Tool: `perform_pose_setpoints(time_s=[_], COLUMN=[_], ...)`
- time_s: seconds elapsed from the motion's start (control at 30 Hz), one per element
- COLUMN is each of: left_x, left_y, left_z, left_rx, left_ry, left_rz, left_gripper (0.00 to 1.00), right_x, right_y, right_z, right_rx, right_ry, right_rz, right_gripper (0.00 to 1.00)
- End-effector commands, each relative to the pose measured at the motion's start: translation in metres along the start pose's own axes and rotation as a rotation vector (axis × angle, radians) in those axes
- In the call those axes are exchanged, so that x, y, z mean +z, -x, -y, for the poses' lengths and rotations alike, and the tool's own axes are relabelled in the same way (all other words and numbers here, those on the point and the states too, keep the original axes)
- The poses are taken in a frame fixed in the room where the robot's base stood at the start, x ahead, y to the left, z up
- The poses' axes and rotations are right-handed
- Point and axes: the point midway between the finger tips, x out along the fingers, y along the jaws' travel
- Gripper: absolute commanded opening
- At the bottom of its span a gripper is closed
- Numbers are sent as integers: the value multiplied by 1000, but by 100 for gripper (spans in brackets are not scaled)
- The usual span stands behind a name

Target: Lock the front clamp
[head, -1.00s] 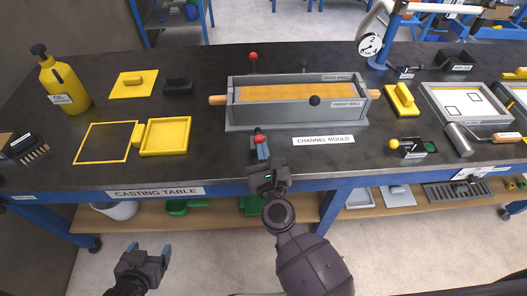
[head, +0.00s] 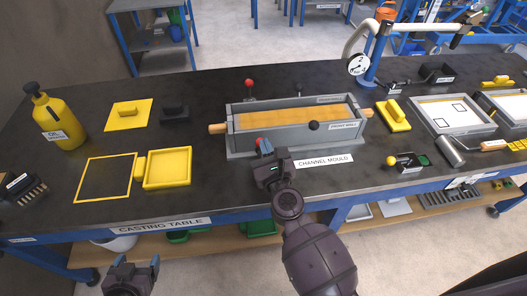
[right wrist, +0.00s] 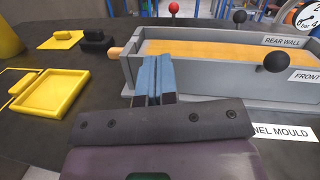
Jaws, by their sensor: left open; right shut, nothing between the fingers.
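The channel mould (head: 240,143) is a grey box with an orange-yellow inside, standing on the table. The front clamp's red knob (head: 258,142) shows low at the left part of the front wall, partly covered by my right fingers. My right gripper (head: 265,146) is shut and empty, its blue fingertips at the knob; I cannot tell if they touch it. In the right wrist view the shut fingers (right wrist: 154,75) point at the front wall and the front clamp is hidden. My left gripper (head: 134,263) is open and empty, low in front of the table.
A second red-knobbed lever (head: 249,84) stands upright behind the mould. A black ball knob (head: 314,125) sits at the front wall. A yellow tray (head: 167,168) lies to the left, a yellow float (head: 393,115) to the right.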

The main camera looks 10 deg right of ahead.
Motion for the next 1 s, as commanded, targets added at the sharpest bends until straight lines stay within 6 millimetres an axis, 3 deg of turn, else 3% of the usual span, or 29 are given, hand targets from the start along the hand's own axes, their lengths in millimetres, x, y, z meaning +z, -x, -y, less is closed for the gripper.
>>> perform_pose_setpoints(time_s=[0.73,1.0], left_x=[-1,2], left_y=[-1,-3], left_z=[-2,-2], left_rx=[1,2], left_ry=[4,2], left_rz=[-2,-2], left_gripper=[78,78], right_x=[-2,-4], right_y=[-6,17], right_z=[1,1], right_rx=[-1,-1], right_ry=[1,1], right_rz=[-3,-5], right_gripper=[0,0])
